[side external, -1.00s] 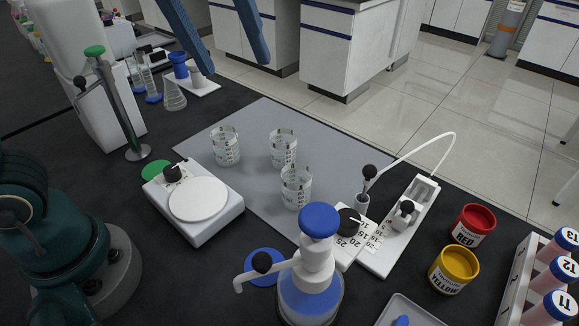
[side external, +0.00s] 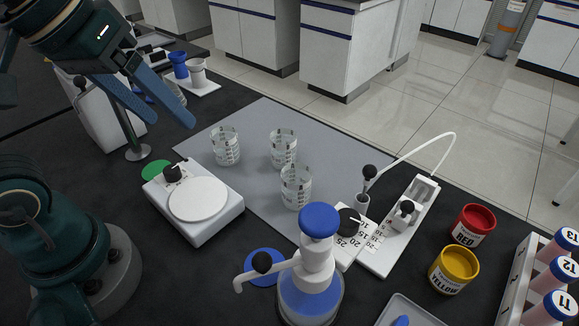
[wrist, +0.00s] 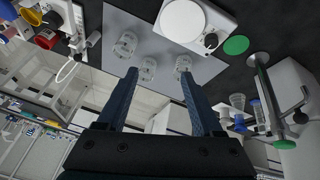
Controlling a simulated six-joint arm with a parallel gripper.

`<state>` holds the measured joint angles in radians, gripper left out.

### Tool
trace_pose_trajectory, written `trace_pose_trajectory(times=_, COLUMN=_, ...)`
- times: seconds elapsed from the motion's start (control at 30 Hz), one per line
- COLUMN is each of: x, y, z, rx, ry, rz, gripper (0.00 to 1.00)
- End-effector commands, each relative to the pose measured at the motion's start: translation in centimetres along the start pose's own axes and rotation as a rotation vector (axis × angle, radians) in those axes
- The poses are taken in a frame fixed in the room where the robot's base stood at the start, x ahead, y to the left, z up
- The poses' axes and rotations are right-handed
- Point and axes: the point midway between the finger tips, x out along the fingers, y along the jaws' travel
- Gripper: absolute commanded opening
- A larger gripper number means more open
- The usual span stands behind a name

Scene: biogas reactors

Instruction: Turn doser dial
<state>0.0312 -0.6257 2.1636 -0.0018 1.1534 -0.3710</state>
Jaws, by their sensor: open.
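The doser (side external: 395,240) is a white slab at the right of the grey mat, with a white tube arching from it. Its black dial (side external: 347,220) sits on a white plate printed with numbers such as 15, 20 and 25, and a white pointer line shows on the dial. My gripper (side external: 172,122) is open and empty, in the air at the upper left, well away from the dial. In the wrist view its two blue fingers (wrist: 158,74) stand wide apart with nothing between them.
Several glass beakers (side external: 283,150) stand on the grey mat (side external: 255,125). A white scale (side external: 215,222) is at left. A blue-capped pump bottle (side external: 312,290) stands in front of the dial. Red (side external: 473,224) and yellow (side external: 453,268) jars and a tube rack (side external: 515,285) are at right.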

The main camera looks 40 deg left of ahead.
Motion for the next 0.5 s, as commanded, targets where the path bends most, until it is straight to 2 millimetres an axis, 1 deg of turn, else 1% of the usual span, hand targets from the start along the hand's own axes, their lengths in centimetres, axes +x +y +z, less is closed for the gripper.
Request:
trace_pose_trajectory(times=0.1, x=1.1, y=-0.8, z=1.2, rx=0.056, ry=0.01, rz=-0.006, gripper=0.68)
trace_pose_trajectory(times=0.33, x=3.5, y=-1.9, z=3.4, rx=0.209, ry=0.014, rz=-0.013, gripper=0.68)
trace_pose_trajectory(times=0.4, x=4.4, y=-1.9, z=3.5, rx=0.3, ry=0.024, rz=-0.011, gripper=0.68)
trace_pose_trajectory(times=0.5, x=4.3, y=-1.8, z=2.8, rx=0.429, ry=0.054, rz=-0.015, gripper=0.68)
